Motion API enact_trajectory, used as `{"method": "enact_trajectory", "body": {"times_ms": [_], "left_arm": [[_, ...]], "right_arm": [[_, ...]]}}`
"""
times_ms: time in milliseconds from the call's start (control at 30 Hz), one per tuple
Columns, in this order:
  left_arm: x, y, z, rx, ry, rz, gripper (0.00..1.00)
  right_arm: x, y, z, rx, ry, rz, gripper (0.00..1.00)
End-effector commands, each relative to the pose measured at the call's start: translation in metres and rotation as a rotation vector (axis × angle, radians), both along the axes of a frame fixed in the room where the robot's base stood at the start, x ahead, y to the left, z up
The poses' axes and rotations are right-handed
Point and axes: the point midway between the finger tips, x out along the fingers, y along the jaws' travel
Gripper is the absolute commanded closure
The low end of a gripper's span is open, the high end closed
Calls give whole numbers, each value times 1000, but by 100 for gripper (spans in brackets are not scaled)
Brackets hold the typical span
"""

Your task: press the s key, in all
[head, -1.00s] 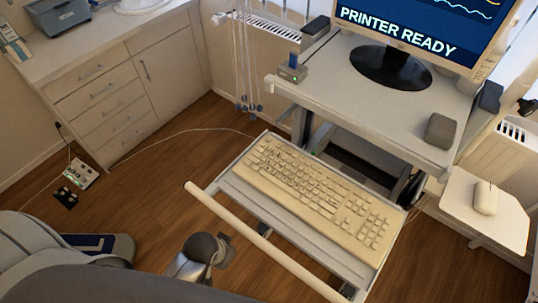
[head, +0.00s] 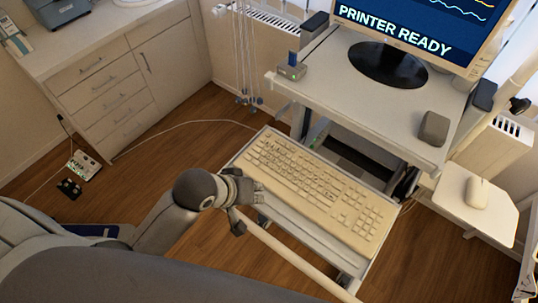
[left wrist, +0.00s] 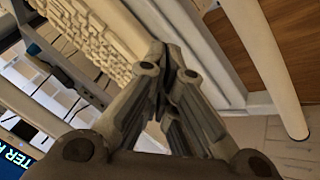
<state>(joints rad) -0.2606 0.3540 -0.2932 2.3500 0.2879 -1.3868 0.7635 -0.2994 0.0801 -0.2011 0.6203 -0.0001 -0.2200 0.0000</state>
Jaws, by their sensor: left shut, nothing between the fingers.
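The beige keyboard (head: 318,190) lies on the pull-out tray (head: 318,228) below the monitor stand. It also shows at the upper left of the left wrist view (left wrist: 92,32). The letters on its keys are too small to read, so I cannot pick out the s key. My left gripper (head: 256,190) is over the front left edge of the keyboard and tray and hides part of them. In the left wrist view its fingers (left wrist: 166,68) meet, empty, near the keyboard's edge; I cannot tell whether they touch it. My right gripper is not in view.
A pale handle bar (head: 285,252) runs along the tray's front, close to my left wrist. The monitor (head: 425,30) reads "PRINTER READY". A mouse (head: 477,194) sits on a side shelf (head: 452,205) at the right. A drawer cabinet (head: 110,85) stands at the left.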

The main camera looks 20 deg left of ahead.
Motion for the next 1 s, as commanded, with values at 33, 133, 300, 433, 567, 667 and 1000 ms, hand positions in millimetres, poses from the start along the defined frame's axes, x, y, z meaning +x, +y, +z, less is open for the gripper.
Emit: {"method": "enact_trajectory", "body": {"times_ms": [33,133,300,433,567,667,1000], "left_arm": [[11,-4,5,-42,-2,31,100],[28,-13,13,-147,19,113,100],[53,-23,26,-318,81,262,100],[71,-26,37,-441,147,388,100],[89,-23,47,-557,223,527,100],[103,-18,56,-646,285,642,100],[134,1,79,-850,439,938,100]], "right_arm": [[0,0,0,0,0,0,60],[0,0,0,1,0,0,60],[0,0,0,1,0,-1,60],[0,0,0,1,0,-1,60],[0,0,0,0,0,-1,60],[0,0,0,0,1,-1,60],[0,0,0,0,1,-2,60]]}}
